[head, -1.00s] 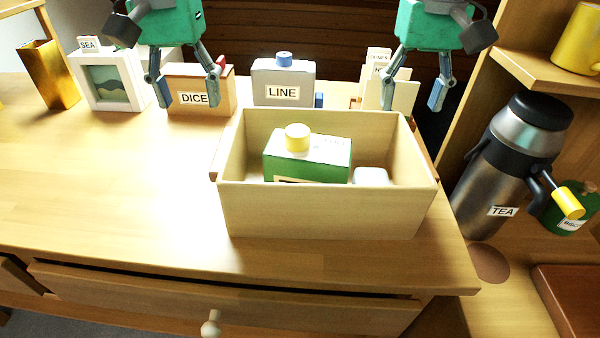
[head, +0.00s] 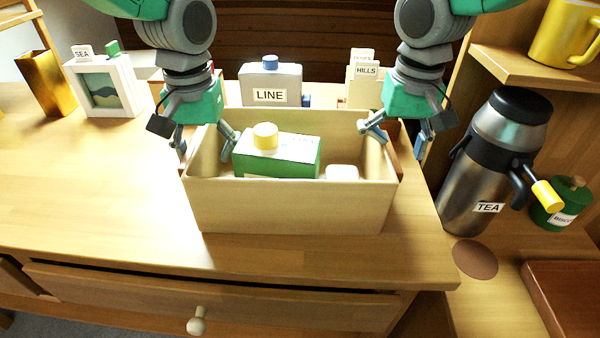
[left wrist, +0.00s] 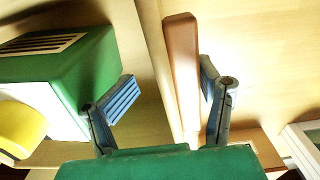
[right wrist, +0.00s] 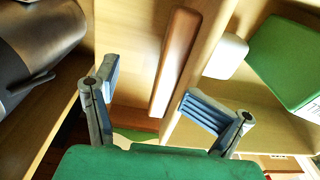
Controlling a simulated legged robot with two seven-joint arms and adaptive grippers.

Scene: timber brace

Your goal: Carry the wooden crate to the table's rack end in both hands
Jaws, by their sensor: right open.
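The open wooden crate (head: 290,206) stands on the table near its right end. It holds a green carton (head: 275,163) with a yellow cap and a small white block (head: 342,172). My left gripper (head: 204,148) is open at the crate's left wall, one finger inside and one outside. In the left wrist view its fingers straddle the wall and its brown handle (left wrist: 183,75). My right gripper (head: 397,137) is open at the right wall, one finger on each side. The right wrist view shows the other brown handle (right wrist: 175,65) between its fingers.
A grey LINE bottle (head: 270,85) and a HILLS block (head: 363,82) stand behind the crate. A TEA flask (head: 485,160) is on the right, off the table. The table (head: 90,190) is clear to the left, with a SEA frame (head: 105,88) further back.

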